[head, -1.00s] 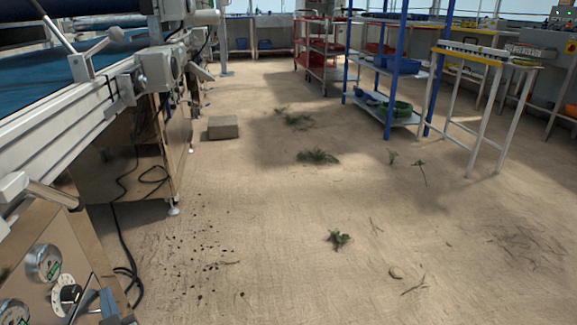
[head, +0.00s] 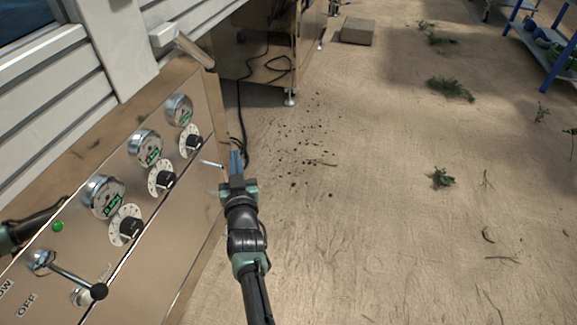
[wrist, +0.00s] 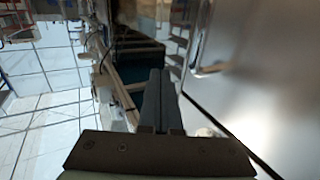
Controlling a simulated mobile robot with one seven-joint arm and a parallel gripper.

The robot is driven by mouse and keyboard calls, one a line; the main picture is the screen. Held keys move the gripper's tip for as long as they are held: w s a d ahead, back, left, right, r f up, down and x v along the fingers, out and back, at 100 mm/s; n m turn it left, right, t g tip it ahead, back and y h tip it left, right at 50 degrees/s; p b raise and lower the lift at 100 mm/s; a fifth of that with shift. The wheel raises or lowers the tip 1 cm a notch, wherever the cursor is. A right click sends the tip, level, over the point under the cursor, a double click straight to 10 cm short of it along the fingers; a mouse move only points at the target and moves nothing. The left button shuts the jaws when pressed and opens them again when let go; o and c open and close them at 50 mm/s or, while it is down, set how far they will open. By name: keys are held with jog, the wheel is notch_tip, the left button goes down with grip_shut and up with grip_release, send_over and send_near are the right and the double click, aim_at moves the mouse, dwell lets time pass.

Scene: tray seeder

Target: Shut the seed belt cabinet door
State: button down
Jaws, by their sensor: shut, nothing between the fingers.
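A brushed metal panel that looks like the cabinet door (wrist: 262,85) fills the right side of the wrist view, with a bar handle (wrist: 214,70) near its left edge. A dark line runs along the panel's lower left edge; I cannot tell how far the door stands open. In the head view the cabinet's front shows only as a narrow steep strip (head: 190,262), with a thin pale bar (head: 211,163) sticking out of it. My gripper (head: 236,160) is shut and empty, just right of that bar. Its closed fingers (wrist: 161,88) point along the panel; contact is unclear.
A control panel with gauges (head: 105,195), dials and a black-knobbed lever (head: 98,291) tops the cabinet at left. A black cable (head: 242,120) hangs behind. A brown block (head: 357,32) and plant scraps (head: 441,177) lie on the floor. The floor at right is mostly open.

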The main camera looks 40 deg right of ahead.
jog(key=s+d+p, duration=0.2)
jog(key=s+d, duration=0.4)
jog(key=s, duration=0.1)
jog(key=shift+s, duration=0.25)
jog(key=shift+f, duration=0.1)
